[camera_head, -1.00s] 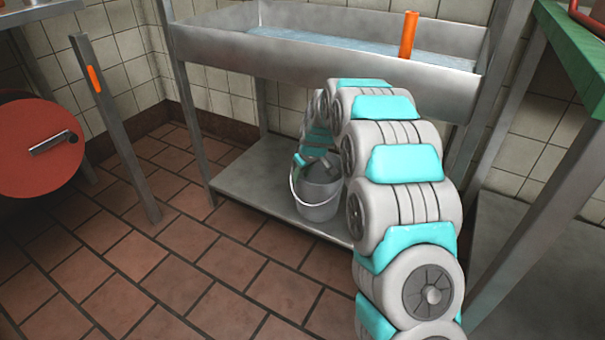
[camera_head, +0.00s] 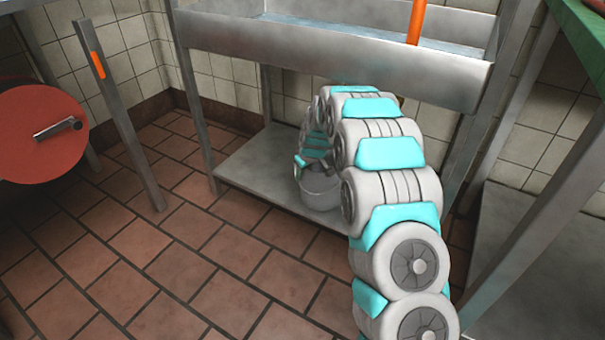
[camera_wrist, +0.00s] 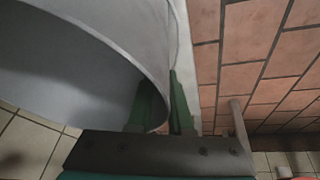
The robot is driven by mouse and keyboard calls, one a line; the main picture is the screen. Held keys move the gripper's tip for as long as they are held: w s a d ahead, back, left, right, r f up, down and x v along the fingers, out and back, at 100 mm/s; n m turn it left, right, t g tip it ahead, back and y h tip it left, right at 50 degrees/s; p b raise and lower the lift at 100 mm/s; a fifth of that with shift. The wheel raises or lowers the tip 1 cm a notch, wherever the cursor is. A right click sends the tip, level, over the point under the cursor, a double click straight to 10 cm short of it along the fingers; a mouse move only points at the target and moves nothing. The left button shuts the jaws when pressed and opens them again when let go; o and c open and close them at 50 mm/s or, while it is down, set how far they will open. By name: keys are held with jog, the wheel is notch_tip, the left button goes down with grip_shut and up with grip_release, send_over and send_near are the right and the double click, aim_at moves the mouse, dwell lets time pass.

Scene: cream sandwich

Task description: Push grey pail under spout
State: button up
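The grey pail (camera_head: 320,191) stands on the low metal shelf under the trough, partly hidden by my arm. In the wrist view the pail (camera_wrist: 75,55) fills the upper left, with its curved rim close to my gripper. My gripper (camera_wrist: 167,105) has two dark green fingers at that rim, one on each side of the pail's edge. Whether they pinch the wall or only straddle it is unclear. In the head view my arm arches over and down to the pail, and the fingers are hidden. I cannot make out a spout for certain.
The metal trough (camera_head: 330,45) holds water, with an orange upright piece (camera_head: 416,22) at its right. The low shelf (camera_head: 250,178) is bare left of the pail. A red round lid (camera_head: 40,140) is at the left. Tiled floor (camera_head: 150,250) is clear in front.

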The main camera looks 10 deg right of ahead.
grip_shut()
dwell(1.0)
jog(key=shift+s+d, duration=0.1)
